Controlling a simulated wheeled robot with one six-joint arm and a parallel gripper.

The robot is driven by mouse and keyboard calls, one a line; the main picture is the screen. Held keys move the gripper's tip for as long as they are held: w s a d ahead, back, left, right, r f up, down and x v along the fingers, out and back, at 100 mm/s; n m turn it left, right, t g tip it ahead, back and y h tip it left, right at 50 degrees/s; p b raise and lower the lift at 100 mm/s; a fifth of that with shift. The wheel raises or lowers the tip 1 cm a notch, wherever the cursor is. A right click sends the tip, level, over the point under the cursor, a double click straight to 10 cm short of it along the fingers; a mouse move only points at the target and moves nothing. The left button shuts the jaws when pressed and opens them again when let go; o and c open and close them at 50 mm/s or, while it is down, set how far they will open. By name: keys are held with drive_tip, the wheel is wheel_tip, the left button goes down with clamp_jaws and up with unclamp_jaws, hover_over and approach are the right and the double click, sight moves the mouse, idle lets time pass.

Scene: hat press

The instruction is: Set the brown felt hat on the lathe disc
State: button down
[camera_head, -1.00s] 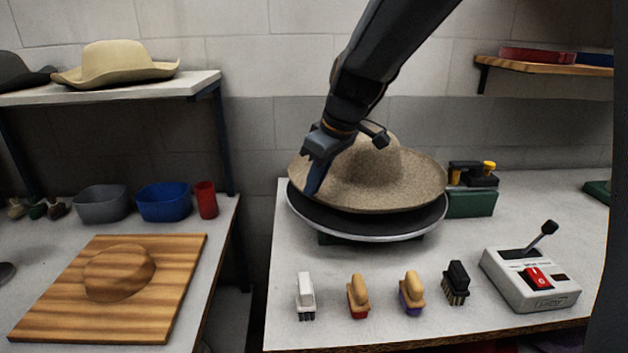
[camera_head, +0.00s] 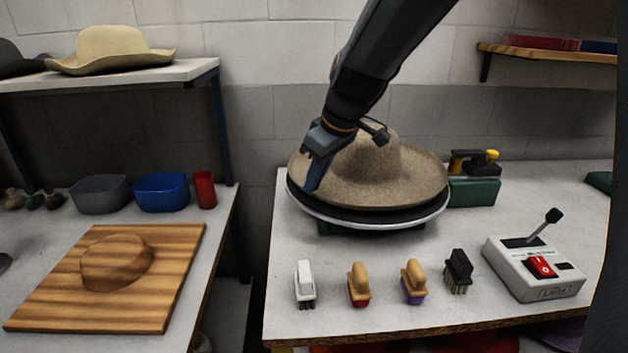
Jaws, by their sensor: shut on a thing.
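The brown felt hat (camera_head: 405,178) is crown up over the lathe disc (camera_head: 370,215), a round black plate with a pale rim. The hat's brim looks very close to the disc; I cannot tell whether it rests on it all around. A dark strip of the disc shows along the front. My gripper (camera_head: 312,188) reaches down from above and is shut on the left edge of the brim. The far side of the hat and part of the crown are hidden behind the arm.
Several brushes (camera_head: 359,284) stand along the front of the table (camera_head: 300,245). A switch box with a lever (camera_head: 535,267) is at the right. A green box (camera_head: 472,191) stands behind the disc. A wooden hat block (camera_head: 117,262) lies on the left table.

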drive_tip(key=shift+f+b, duration=0.6)
drive_tip(key=shift+f, duration=0.15)
drive_tip(key=c, duration=1.8)
unclamp_jaws()
drive_tip(key=shift+c, duration=0.2)
